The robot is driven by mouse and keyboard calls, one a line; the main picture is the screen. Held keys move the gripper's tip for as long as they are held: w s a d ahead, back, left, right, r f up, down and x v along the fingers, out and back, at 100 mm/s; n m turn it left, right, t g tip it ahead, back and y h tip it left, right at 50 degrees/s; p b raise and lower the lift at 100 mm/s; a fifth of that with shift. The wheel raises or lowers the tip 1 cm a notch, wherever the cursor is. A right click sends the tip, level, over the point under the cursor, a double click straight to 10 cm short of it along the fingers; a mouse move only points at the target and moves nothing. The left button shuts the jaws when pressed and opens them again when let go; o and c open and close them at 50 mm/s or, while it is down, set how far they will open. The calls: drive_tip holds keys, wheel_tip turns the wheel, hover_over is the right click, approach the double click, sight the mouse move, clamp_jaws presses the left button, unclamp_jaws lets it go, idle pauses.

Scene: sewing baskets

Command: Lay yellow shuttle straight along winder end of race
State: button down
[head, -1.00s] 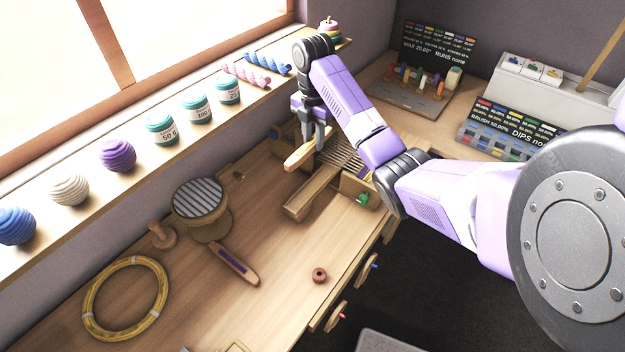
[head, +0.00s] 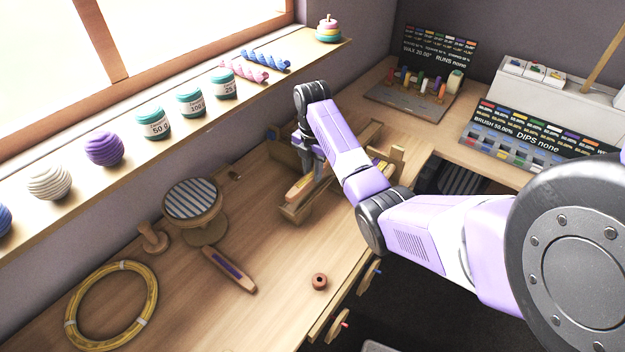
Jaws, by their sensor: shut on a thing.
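My gripper (head: 312,174) is shut on a wooden shuttle (head: 299,189), with a yellowish-orange strip showing on it. The shuttle is low over the near-left part of the race (head: 297,212), a pale wooden beam on the small loom (head: 368,134). The shuttle looks roughly in line with the beam. I cannot tell whether it touches the beam, and its far end is hidden behind the gripper and arm. A second wooden shuttle with a purple strip (head: 230,268) lies on the bench at lower left.
A round stand with a striped top (head: 193,200) and a wooden knob (head: 153,238) are left of the loom. A yellow hoop (head: 112,305) and a brown ring (head: 319,281) lie on the bench (head: 270,310). Jars and yarn balls line the sill.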

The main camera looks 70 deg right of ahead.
sight(313, 188)
drive_tip(key=shift+f, duration=1.85)
drive_tip(key=shift+f, duration=0.25)
drive_tip(key=c, duration=1.3)
unclamp_jaws()
drive_tip(key=shift+o, duration=0.8)
drive_tip(key=shift+s+f, duration=0.1)
drive_tip(key=shift+s, duration=0.05)
drive_tip(key=shift+a, duration=0.1)
wheel_tip(313, 188, up, 12)
drive_tip(key=shift+f+p, duration=0.15)
drive_tip(key=shift+p, duration=0.4)
drive_tip(key=shift+r+p, duration=0.55)
drive_tip(key=shift+w, duration=0.2)
